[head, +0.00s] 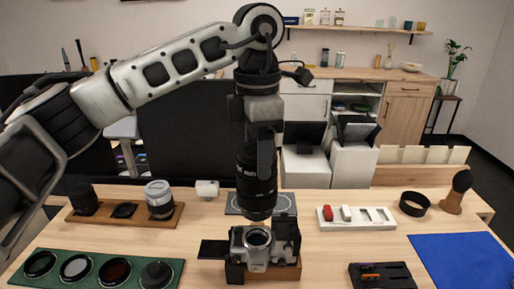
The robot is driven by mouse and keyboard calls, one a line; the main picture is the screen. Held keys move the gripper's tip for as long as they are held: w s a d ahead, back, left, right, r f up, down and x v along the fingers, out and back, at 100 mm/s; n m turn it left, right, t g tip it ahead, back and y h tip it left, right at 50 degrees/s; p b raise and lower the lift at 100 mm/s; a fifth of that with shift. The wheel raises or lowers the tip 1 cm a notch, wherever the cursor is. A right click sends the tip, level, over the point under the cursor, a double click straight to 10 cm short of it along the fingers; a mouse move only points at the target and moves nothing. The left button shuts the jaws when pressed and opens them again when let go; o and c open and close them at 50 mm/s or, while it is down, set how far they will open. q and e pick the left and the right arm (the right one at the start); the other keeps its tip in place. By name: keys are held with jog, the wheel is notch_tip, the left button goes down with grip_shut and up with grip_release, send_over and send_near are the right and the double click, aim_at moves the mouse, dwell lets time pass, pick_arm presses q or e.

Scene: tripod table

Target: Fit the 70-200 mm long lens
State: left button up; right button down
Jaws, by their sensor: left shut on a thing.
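My left gripper (262,150) comes down from above and is shut on a long black lens (256,182), which hangs upright near the middle of the table. Its lower end is just above the camera body (259,247), with a small gap seeming to show. The camera is silver and black and lies in a wooden cradle (272,272) with its round open mount (257,238) facing up. A dark flap sticks out at its left. The gripper's fingers partly hide the lens's upper part. My right gripper is not in view.
Behind the lens lies a grey mat (288,210). A wooden tray (104,219) with lenses and a green mat (178,283) with round filters are at left. At right are a white battery tray (352,225), a black ring (414,204), a black card box (383,277) and a blue cloth (465,262).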

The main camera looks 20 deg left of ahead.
pick_arm(q)
notch_tip(320, 180, down, 2)
jog(key=shift+f+b, duration=0.2)
jog(key=shift+b, duration=0.6)
jog(key=shift+f+b, duration=1.25)
jog(key=shift+f, duration=0.5)
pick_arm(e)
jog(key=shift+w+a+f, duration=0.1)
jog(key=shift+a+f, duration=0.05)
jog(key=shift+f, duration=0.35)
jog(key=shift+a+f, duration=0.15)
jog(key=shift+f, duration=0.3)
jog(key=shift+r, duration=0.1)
pick_arm(q)
jog(key=shift+f, duration=0.1)
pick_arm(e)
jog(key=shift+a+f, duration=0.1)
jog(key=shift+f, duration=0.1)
pick_arm(q)
jog(key=shift+f, duration=0.2)
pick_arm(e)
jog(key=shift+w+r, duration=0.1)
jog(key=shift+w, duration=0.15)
pick_arm(q)
jog(key=shift+f+b, duration=0.25)
jog(key=shift+b, duration=0.15)
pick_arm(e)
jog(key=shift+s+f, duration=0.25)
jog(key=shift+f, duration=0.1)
